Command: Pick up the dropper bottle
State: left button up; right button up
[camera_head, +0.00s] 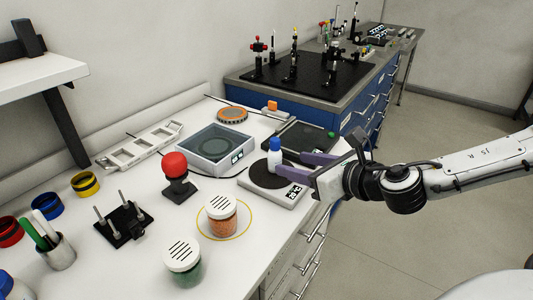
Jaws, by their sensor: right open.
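A small white bottle with a blue cap (274,157), which looks like the dropper bottle, stands upright on the dark round pan of a white scale (284,201). My right gripper (291,163) reaches in from the right with its purple-grey fingers open. Its fingertips are close to the right side of the bottle; I cannot tell whether they touch it. The bottle's lower right side is partly close behind the fingers. My left gripper is not in view.
A glass-topped instrument (209,147) stands left of the scale, and a black flat plate (303,137) lies behind it. A red-knobbed stamp-like object (176,168) and two white-lidded jars (221,212) (183,258) stand in front. Another blue-capped container (7,284) is at the lower left.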

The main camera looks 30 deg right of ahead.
aim_at(280, 160)
jog(key=shift+w+f, duration=0.4)
jog(key=shift+f, duration=0.05)
jog(key=shift+w+r, duration=0.15)
jog(key=shift+w, duration=0.1)
jog(key=shift+w+d, duration=0.1)
jog(key=shift+w, duration=0.2)
jog(key=shift+w+f, duration=0.35)
jog(key=shift+w, duration=0.1)
jog(key=shift+w+a+f, duration=0.15)
jog(key=shift+w, duration=0.25)
jog(key=shift+w+a+f, duration=0.1)
jog(key=shift+w, duration=0.25)
jog(key=p+x, duration=0.1)
jog(key=x, duration=0.2)
jog(key=shift+w+a+f, duration=0.1)
jog(key=shift+w+f, duration=0.15)
jog(key=shift+w, duration=0.15)
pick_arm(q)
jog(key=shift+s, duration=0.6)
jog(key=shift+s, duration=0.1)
pick_arm(e)
jog(key=shift+c, duration=0.4)
